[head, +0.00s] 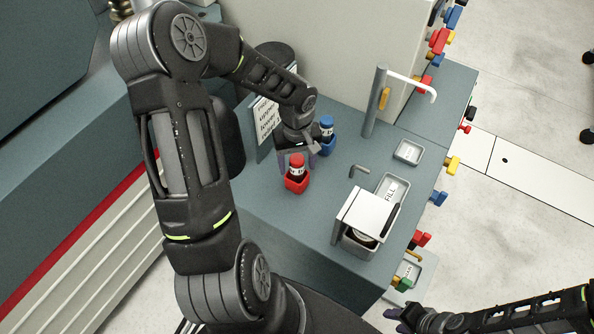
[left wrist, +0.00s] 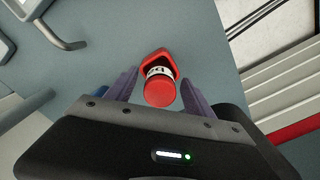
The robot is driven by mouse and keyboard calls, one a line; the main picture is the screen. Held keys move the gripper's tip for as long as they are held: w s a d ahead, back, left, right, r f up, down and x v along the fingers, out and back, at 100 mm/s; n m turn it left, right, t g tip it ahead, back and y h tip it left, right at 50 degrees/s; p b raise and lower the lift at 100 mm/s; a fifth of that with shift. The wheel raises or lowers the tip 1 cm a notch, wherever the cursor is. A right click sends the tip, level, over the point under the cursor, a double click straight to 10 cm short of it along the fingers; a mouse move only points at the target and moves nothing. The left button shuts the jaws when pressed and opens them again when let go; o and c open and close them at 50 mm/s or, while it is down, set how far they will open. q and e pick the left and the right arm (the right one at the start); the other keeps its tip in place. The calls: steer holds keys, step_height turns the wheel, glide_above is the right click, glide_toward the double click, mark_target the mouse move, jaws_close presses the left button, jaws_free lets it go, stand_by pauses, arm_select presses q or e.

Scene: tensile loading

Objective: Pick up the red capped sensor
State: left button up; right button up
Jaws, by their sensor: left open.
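The red capped sensor (head: 297,163) stands upright in a red holder (head: 297,183) on the blue-grey bench. In the left wrist view the red cap (left wrist: 159,93) lies between the two fingers, with the red holder (left wrist: 156,61) behind it. My left gripper (head: 300,152) is open, right behind the red sensor in the head view; its fingers are on either side of the cap and I see no grip on it. My right gripper (head: 402,318) is at the bottom right, away from the sensor; its jaws are too small to tell.
A blue capped sensor (head: 327,127) in a blue holder stands just right of my left gripper. A white-lidded box (head: 367,217), a tray marked FILL (head: 391,190) and a grey post with a tap (head: 376,100) stand farther right. A sign (head: 266,120) stands at left.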

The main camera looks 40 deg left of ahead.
arm_select(q)
steer(key=shift+f, duration=0.8)
jaws_close()
stand_by(0.5)
